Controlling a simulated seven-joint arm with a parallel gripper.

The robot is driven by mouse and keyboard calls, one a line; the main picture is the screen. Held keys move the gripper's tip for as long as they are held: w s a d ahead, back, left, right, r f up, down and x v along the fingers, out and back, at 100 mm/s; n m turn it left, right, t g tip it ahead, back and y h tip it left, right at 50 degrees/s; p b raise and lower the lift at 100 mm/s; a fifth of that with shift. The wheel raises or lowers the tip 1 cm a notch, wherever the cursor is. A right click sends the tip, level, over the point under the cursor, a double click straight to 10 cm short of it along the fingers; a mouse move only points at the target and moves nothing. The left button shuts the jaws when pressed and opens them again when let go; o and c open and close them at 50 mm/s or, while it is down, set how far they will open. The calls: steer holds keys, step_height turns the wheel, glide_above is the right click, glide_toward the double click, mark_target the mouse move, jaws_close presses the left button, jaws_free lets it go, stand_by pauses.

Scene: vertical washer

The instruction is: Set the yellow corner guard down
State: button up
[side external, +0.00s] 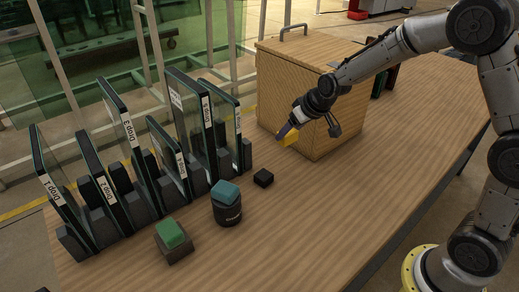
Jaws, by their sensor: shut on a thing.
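The yellow corner guard (288,139) is a small bright piece at the end of my gripper (289,133). My gripper is shut on it and holds it in front of the left face of the wooden box, above the table. The fingers and the arm hide part of the guard. I cannot tell whether the guard touches the box. The wooden table (330,205) lies below.
The wooden box (300,75) with a handle stands behind my gripper. Several framed glass panels (195,125) stand in dark holders at left. The table's right front is clear.

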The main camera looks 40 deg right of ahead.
steer(key=w+f, duration=0.3)
steer(key=w, duration=0.1)
steer(key=w+f, duration=0.3)
steer(key=w, duration=0.2)
steer(key=w+f, duration=0.3)
steer(key=w, duration=0.1)
steer(key=shift+w+d+f, duration=0.25)
steer(key=shift+d+f, duration=0.05)
steer(key=shift+f, duration=1.55)
steer(key=shift+f, duration=0.15)
steer(key=o, duration=1.3)
steer(key=shift+r, duration=0.2)
steer(key=v, duration=1.2)
